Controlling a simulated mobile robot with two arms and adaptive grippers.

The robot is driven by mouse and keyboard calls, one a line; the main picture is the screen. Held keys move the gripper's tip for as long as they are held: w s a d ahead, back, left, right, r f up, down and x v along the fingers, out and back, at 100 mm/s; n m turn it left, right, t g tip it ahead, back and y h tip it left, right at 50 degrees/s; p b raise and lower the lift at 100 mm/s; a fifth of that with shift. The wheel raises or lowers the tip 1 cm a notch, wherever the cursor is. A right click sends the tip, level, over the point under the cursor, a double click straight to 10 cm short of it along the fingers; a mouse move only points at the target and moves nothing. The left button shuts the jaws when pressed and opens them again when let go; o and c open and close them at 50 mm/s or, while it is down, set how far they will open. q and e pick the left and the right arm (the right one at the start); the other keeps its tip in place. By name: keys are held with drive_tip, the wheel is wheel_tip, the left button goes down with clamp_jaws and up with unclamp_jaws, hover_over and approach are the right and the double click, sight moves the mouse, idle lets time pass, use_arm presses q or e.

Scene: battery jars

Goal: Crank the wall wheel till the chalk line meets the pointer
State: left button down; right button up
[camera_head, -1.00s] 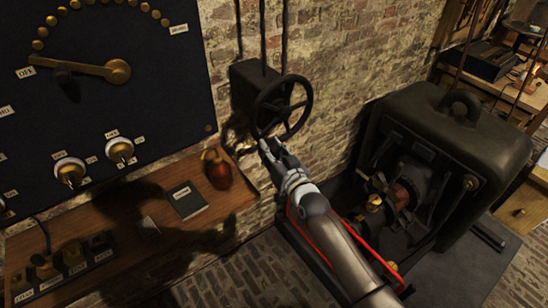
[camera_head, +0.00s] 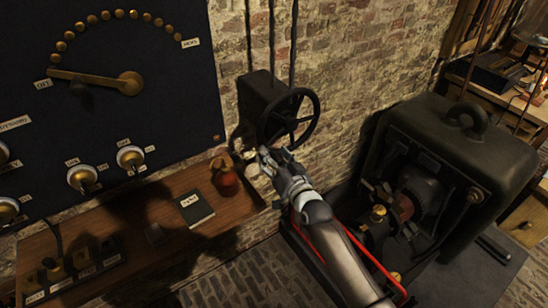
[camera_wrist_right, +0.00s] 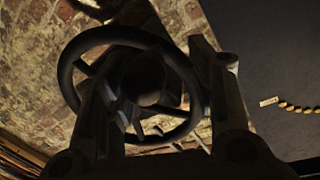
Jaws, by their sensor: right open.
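The dark spoked wall wheel (camera_head: 289,118) is mounted on a dark box (camera_head: 256,92) on the brick wall. My right gripper (camera_head: 268,153) is at the wheel's lower left edge in the head view. In the right wrist view the wheel (camera_wrist_right: 76,58) and its hub fill the space ahead of and between the open fingers (camera_wrist_right: 160,95). I cannot tell whether a finger touches the rim. I cannot make out a chalk line or a pointer on the wheel. My left gripper is not in view.
A wooden shelf (camera_head: 150,263) below carries a reddish-brown jug (camera_head: 224,177), a dark notebook (camera_head: 196,207) and sockets. A black panel (camera_head: 110,110) with a brass lever (camera_head: 95,79) hangs left. A large dark machine (camera_head: 450,160) stands right of my arm.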

drive_tip(key=shift+s+d+f, duration=0.1)
drive_tip(key=shift+s+d, duration=0.2)
drive_tip(key=shift+s, duration=0.1)
drive_tip(key=v, duration=1.1)
